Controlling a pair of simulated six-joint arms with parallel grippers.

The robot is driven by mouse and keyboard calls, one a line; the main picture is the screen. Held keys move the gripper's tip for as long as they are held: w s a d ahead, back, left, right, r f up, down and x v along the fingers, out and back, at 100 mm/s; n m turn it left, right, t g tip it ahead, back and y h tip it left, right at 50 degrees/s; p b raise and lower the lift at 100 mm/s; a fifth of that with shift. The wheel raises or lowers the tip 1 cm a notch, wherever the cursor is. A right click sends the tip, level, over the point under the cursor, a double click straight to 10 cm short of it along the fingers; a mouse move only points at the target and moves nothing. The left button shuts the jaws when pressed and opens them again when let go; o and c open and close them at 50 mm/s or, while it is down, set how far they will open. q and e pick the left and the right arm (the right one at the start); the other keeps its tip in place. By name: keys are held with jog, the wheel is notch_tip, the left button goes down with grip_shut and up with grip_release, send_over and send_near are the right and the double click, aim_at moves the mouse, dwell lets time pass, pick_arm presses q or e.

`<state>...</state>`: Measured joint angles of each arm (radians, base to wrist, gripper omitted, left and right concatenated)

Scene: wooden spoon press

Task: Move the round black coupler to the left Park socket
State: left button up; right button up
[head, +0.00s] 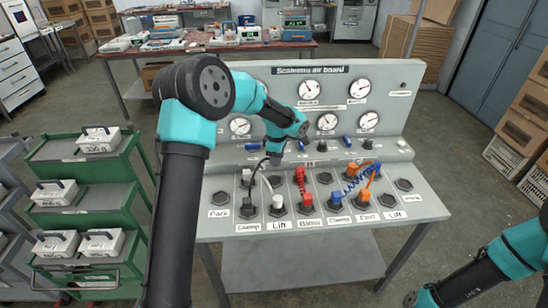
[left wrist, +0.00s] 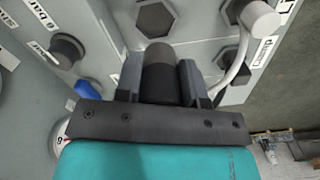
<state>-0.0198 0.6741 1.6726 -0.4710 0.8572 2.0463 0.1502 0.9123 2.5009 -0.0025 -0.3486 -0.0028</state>
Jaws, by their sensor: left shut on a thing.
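My left gripper (head: 276,148) is above the back row of sockets on the air board. In the left wrist view its two fingers are shut on the sides of the round black coupler (left wrist: 160,75), which also shows as a small dark piece in the head view (head: 275,160). A thin dark hose hangs near it. The coupler looks raised off the panel. The left Park socket (head: 220,198) is a dark hexagon at the panel's left front, with nothing in it, to the left of and nearer than the gripper. My right gripper is out of view.
White (head: 277,202), red (head: 306,199), blue (head: 336,199) and orange (head: 365,196) couplers with hoses stand in the front row. The gauge panel (head: 385,90) rises behind.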

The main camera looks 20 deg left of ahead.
pick_arm(q)
jog(key=s+d+r+m, duration=0.1)
jog(key=s+d+m, duration=0.2)
jog(key=m, duration=0.8)
jog(key=s+d+m, duration=0.3)
jog(key=d+m, duration=0.3)
jog(key=m, duration=0.6)
jog(key=shift+s+r, duration=0.25)
jog(key=shift+r, duration=0.15)
